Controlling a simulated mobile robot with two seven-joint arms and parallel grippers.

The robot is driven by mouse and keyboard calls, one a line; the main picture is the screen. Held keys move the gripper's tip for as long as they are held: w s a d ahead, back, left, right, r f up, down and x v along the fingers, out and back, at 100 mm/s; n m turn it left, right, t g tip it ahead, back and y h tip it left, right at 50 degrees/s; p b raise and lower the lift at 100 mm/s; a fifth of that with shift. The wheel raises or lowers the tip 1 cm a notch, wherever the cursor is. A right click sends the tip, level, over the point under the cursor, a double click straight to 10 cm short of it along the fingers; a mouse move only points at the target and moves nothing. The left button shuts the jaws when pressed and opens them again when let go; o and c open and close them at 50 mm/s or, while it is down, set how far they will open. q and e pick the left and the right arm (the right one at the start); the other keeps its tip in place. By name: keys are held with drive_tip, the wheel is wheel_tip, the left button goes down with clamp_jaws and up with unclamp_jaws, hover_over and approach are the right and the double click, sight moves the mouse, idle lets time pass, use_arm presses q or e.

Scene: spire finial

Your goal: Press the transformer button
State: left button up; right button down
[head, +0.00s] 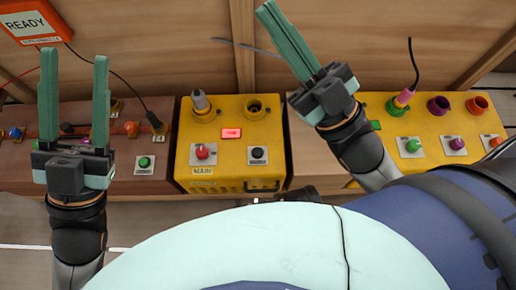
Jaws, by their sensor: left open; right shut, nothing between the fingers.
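Several push buttons show in the head view, and I cannot tell which is the transformer button. The yellow middle box (228,173) has a red button (202,152) and a black button (258,153). A green button (144,162) sits on a white plate on the brown left panel. The yellow right box has a green button (412,145) and a purple button (457,143). My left gripper (75,57) is open and empty, over the left panel. My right gripper (268,9) is shut and empty, beyond and right of the middle box. Neither visibly touches a button.
An orange sign reading READY (28,22) is at the top left. A grey plug (201,104) stands on the middle box beside an empty socket (255,108). A pink plug with a black cable (404,97) is at the right box's green socket. A red lamp (231,133) glows.

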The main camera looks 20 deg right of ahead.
drive_tip(key=w+a+f+m+g+h+p, duration=0.2)
drive_tip(key=w+f+m+h+p, duration=0.15)
drive_tip(key=w+f, duration=0.4)
drive_tip(key=m+g+h+p, duration=0.25)
drive_tip(key=g+p, duration=0.35)
drive_tip(key=g, duration=1.2)
hover_over(262, 152)
wheel_tip(262, 152, down, 30)
drive_tip(key=r+n, duration=0.1)
use_arm(q)
wheel_tip(262, 152, up, 10)
drive_tip(key=a, duration=0.1)
drive_tip(key=shift+s+r, duration=0.15)
drive_tip(key=shift+r, duration=0.1)
use_arm(e)
drive_tip(key=shift+f, duration=0.25)
use_arm(q)
drive_tip(key=shift+a, duration=0.1)
use_arm(e)
wheel_tip(262, 152, down, 8)
drive_tip(key=b, duration=0.7)
use_arm(q)
wheel_tip(262, 152, down, 8)
drive_tip(key=d, duration=0.1)
drive_tip(key=shift+f+b, duration=0.2)
drive_tip(key=shift+b, duration=0.2)
use_arm(e)
drive_tip(key=shift+f, duration=0.4)
use_arm(q)
drive_tip(key=shift+a, duration=0.1)
